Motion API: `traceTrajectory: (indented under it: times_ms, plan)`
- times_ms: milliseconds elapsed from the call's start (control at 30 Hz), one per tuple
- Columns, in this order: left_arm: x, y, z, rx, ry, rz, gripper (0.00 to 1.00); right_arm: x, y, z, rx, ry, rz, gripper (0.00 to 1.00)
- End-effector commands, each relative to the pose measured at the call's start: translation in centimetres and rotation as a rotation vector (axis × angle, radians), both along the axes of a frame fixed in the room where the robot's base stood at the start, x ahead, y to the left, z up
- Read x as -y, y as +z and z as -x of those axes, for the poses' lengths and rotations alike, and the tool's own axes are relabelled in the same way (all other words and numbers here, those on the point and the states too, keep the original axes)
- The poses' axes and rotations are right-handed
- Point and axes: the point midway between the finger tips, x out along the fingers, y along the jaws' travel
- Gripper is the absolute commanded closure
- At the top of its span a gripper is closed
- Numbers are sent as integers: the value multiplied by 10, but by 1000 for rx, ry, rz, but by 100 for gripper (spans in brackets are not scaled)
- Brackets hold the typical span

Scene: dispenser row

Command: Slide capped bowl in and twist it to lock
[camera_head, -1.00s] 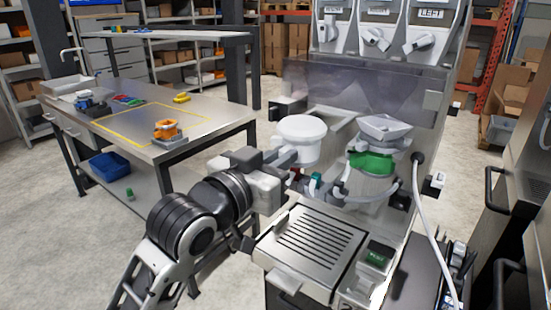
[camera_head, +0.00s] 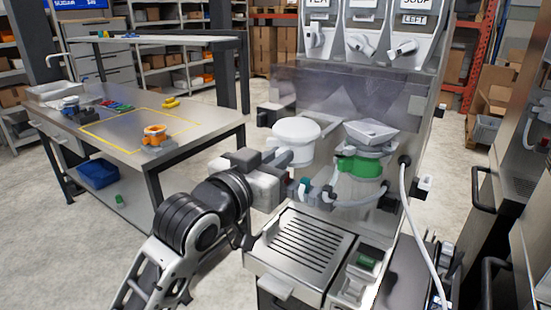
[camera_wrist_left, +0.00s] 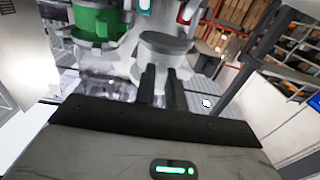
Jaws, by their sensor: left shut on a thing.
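The capped bowl (camera_head: 296,132), with a white round lid and a grey body, is held upright at the left front of the dispenser machine. My left gripper (camera_head: 276,158) is shut on its near left side. The wrist view shows the two dark fingers (camera_wrist_left: 162,85) against the bowl (camera_wrist_left: 164,45). A green-banded unit with a grey hopper (camera_head: 362,165) sits to the right of the bowl on the machine; its green part shows in the wrist view (camera_wrist_left: 92,20). The bowl's underside and any contact with a socket are hidden. My right gripper is out of view.
A slotted drip tray (camera_head: 305,243) lies below the bowl, with a small green-topped block (camera_head: 367,262) at its right. A white hose (camera_head: 409,205) hangs at the right. Dispenser spouts (camera_head: 362,42) stand above. A steel table (camera_head: 105,140) is at the left.

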Motion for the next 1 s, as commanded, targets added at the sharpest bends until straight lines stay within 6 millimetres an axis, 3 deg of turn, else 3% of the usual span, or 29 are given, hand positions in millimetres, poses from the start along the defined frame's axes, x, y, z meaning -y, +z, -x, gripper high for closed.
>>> traceTrajectory:
  times_ms: [1000]
  plan:
    - [17,1,-23,2,0,0,100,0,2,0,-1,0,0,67]
